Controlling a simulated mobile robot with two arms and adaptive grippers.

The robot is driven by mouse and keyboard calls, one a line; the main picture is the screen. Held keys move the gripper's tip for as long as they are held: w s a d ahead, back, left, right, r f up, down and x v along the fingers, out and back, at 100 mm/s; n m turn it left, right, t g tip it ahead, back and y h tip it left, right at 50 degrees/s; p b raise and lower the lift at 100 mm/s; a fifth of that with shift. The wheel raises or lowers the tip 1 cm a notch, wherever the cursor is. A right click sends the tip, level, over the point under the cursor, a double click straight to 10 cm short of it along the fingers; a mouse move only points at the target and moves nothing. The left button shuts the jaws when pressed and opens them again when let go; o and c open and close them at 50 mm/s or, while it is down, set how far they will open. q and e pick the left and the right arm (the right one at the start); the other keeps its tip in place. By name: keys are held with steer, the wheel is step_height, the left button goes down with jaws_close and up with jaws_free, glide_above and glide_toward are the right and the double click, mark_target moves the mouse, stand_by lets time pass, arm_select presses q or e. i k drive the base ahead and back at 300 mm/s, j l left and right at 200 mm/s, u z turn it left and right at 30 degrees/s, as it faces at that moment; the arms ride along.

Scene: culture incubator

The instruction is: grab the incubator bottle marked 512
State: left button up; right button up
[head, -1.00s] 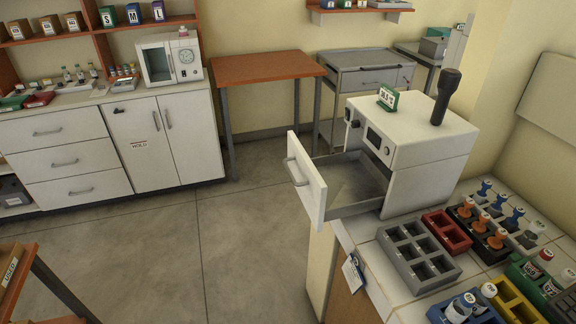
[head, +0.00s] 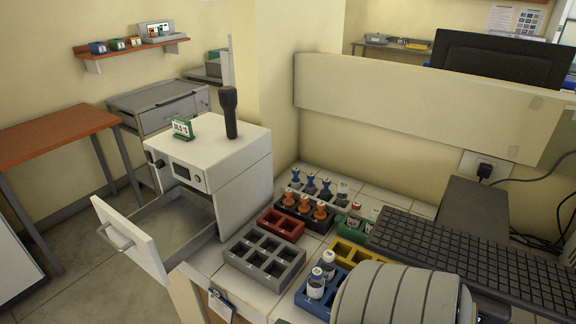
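The white incubator (head: 240,170) stands left of centre at the end of the counter, its front drawer (head: 130,240) pulled open. The part of the drawer's inside that shows looks empty. Two white-capped bottles (head: 316,285) stand upright in a blue rack (head: 338,277) at the lower middle. The labels are too small to read, so I cannot tell which bottle is marked 512.
A grey empty rack (head: 265,262) and a red rack (head: 281,225) sit beside the incubator. Blue and orange stoppered pieces (head: 303,203) stand behind. A yellow rack (head: 352,257) is partly hidden. A keyboard (head: 470,262) and monitor (head: 505,62) are at right. Floor is clear at left.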

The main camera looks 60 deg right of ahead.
mark_target(316, 282)
steer(key=z, duration=0.4)
steer(key=l+z, duration=0.1)
steer(key=z, duration=0.35)
steer(key=l+z, duration=0.1)
steer(key=z, duration=0.75)
steer(key=l+z, duration=0.15)
steer(key=z, duration=0.25)
